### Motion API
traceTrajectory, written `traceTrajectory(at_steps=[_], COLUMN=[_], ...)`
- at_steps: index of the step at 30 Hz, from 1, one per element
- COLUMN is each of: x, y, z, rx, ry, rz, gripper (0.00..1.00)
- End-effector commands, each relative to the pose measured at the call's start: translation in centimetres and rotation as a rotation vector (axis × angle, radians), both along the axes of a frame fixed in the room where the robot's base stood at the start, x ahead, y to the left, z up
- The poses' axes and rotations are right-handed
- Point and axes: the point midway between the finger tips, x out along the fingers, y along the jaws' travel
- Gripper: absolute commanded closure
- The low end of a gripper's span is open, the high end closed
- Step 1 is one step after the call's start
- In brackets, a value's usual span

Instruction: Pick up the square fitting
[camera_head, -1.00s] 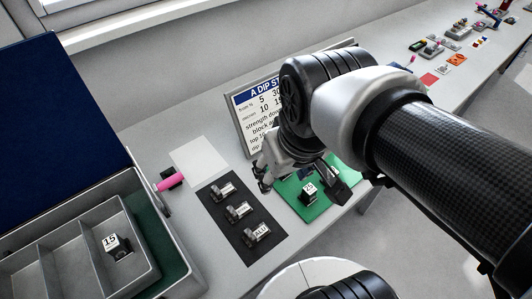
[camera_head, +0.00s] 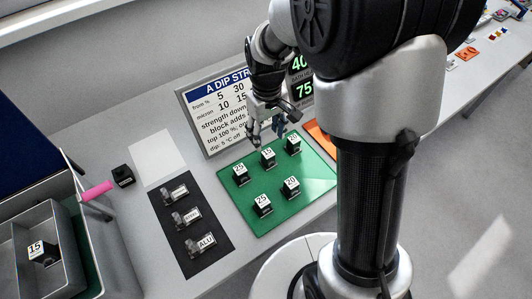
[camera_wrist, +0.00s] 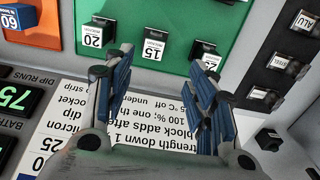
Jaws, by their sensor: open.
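My gripper (camera_head: 277,128) is open and empty. It hangs in front of the sign, above the back edge of a green mat (camera_head: 270,223). In the wrist view its blue-grey fingers (camera_wrist: 160,58) point toward the mat's back row. Several black blocks with white number tops stand on the mat: a 15 block (camera_head: 268,156), also in the wrist view (camera_wrist: 155,44), a 20 block (camera_head: 293,143), a 25 block (camera_head: 240,173), and a front pair (camera_head: 262,204) (camera_head: 290,187). The 15 block shows between the fingertips, apart from them. I cannot tell which piece is the square fitting.
A dark mat (camera_head: 172,225) holds three labelled metal pieces, one marked ALU (camera_head: 203,243). The dip sign (camera_head: 205,115) stands behind. A grey bin (camera_head: 72,270) with another 15 block (camera_head: 42,252) is at left. A pink-ended black piece (camera_head: 122,176) lies beside a white sheet (camera_head: 150,158).

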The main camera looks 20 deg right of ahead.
Motion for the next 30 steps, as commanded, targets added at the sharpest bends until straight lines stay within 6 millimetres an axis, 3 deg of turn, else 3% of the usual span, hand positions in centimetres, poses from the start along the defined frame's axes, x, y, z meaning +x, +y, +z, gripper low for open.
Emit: traceTrajectory(at_steps=[1, 7, 17, 25, 30], x=[0.0, 0.0, 0.2, 0.8, 0.8], y=[0.0, 0.0, -0.2, -0.6, -0.6], z=[-1.6, -5.4, -7.5, -11.4, -12.1], rx=[0.000, 0.000, 0.000, 0.000, 0.000], ry=[0.002, 0.003, -0.001, 0.001, -0.002], rz=[0.000, -0.001, -0.001, -0.001, -0.001], gripper=[0.48, 0.48, 0.48, 0.48, 0.48])
